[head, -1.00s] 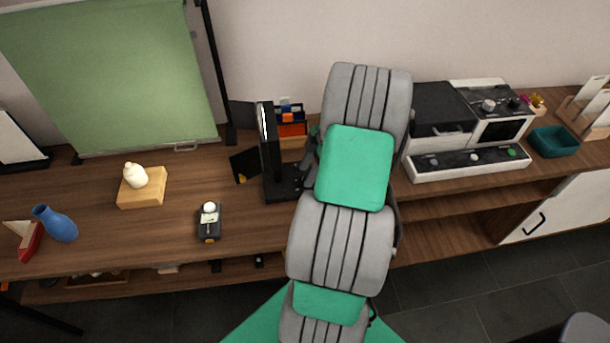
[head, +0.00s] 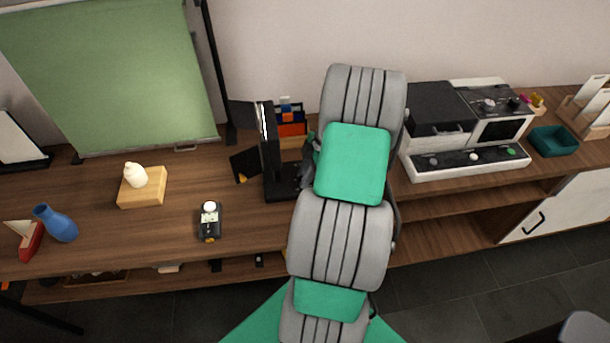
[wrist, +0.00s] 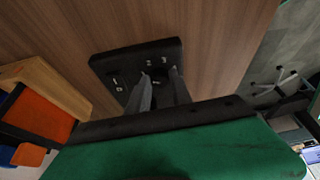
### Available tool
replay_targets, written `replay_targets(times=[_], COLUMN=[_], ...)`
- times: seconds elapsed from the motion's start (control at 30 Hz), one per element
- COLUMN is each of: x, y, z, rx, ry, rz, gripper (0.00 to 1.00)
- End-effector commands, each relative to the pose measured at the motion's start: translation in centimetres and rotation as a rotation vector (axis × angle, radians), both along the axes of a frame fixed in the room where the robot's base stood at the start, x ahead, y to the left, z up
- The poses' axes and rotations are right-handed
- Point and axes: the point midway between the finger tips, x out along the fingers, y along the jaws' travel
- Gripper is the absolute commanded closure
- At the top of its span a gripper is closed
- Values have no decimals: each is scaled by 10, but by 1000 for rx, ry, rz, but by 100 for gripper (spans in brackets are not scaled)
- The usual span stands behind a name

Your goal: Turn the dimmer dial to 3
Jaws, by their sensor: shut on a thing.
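The dimmer is a dark plate (wrist: 108,66) with small white marks, flat on the wooden surface in the wrist view. Its dial (wrist: 159,76) is mostly hidden between my fingers, so I cannot read its setting. My gripper (wrist: 160,82) is shut on the dial, its two grey fingers coming down onto the plate. In the head view my arm covers much of this spot. A black base (head: 281,190) shows at its left edge, below a black upright lamp-like panel (head: 268,150) with side flaps.
An organizer with orange and blue parts (head: 291,128) stands close behind. It also shows at the left in the wrist view (wrist: 42,106). A small dark device (head: 209,224) and a wooden block (head: 142,188) stand left. A white-fronted unit (head: 466,162) stands right.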

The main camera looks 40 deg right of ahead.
Motion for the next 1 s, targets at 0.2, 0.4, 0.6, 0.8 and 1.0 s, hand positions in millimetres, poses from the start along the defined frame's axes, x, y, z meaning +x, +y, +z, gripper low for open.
replay_targets(times=[0.2,0.4,0.6,0.8,1.0], x=[0,0,-1,-1,-2], y=[0,0,0,1,2], z=[0,0,0,0,0], rx=[0,-1,-1,-3,-2], ry=[0,-1,-1,-3,-3], rz=[0,-10,-71,-200,-378], gripper=[100,100,100,100,100])
